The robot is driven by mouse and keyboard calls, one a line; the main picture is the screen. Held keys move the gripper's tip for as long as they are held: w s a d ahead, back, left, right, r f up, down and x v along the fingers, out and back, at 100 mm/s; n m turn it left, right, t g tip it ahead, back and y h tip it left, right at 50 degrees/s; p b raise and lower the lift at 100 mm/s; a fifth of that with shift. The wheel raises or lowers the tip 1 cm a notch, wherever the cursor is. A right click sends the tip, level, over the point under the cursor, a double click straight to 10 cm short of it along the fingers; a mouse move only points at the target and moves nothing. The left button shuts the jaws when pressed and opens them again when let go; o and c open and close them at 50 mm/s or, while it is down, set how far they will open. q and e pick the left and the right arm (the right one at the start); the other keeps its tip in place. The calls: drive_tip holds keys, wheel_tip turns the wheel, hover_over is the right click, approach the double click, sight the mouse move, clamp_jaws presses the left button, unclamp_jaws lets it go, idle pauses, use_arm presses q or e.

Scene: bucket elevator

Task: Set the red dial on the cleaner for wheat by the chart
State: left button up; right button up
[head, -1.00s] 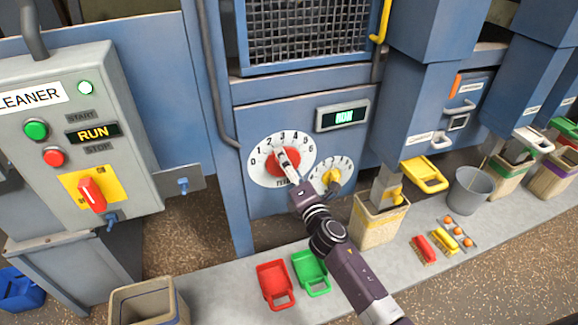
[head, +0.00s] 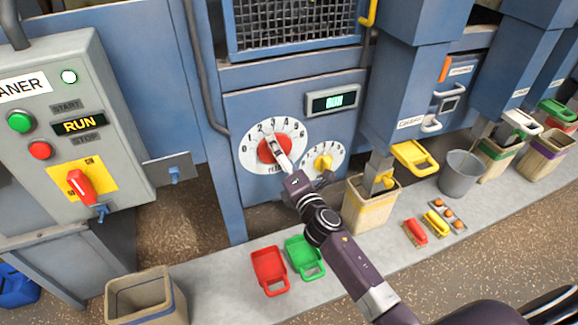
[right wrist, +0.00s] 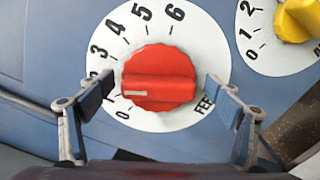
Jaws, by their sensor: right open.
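The red dial (head: 266,151) sits on a white scale plate (head: 256,133) on the blue machine front. In the right wrist view, the red dial (right wrist: 160,78) has a raised bar lying nearly level, with a pale mark at its left end toward the low numbers. The exact number is unclear because a finger hides part of the scale. My right gripper (head: 279,152) is open in front of the dial. In the wrist view my right gripper (right wrist: 162,93) has one finger on each side of the dial, apart from it. My left gripper is out of view. No chart is readable.
A smaller yellow dial (head: 324,161) is close to the right. A green-lit display (head: 333,101) is above. The cleaner control box (head: 75,120) at left shows RUN. Red (head: 269,270) and green (head: 305,258) scoops and a bin (head: 145,298) are below.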

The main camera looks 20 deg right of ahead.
drive_tip(key=s, duration=1.1)
drive_tip(key=shift+d, duration=0.15)
drive_tip(key=s+f+m+g, duration=0.3)
drive_tip(key=s+f, duration=0.2)
drive_tip(key=f, duration=0.7)
drive_tip(key=s+d+f+m+g, duration=0.1)
drive_tip(key=s+f+m+g, duration=0.2)
drive_tip(key=f, duration=1)
drive_tip(key=s+f+m+g, duration=0.3)
drive_tip(key=s+f, duration=0.4)
drive_tip(key=f, duration=0.6)
drive_tip(key=shift+s+d+m+h, duration=0.15)
drive_tip(key=shift+s+m+h, duration=0.2)
drive_tip(key=shift+m, duration=0.55)
drive_tip(key=s+f+m+g, duration=0.4)
drive_tip(key=s+f, duration=0.7)
drive_tip(key=s, duration=0.4)
drive_tip(key=shift+d+f+m, duration=0.3)
drive_tip(key=shift+m, duration=0.2)
drive_tip(key=s+f+m+g, duration=0.1)
drive_tip(key=s+f, duration=0.1)
drive_tip(key=s, duration=0.4)
drive_tip(key=s+f+m+g, duration=0.1)
drive_tip(key=s+f+m, duration=0.1)
drive_tip(key=s, duration=0.4)
drive_tip(key=s+f+m+g, duration=0.2)
drive_tip(key=s, duration=0.4)
drive_tip(key=shift+d, duration=0.25)
drive_tip(key=shift+c, duration=0.4)
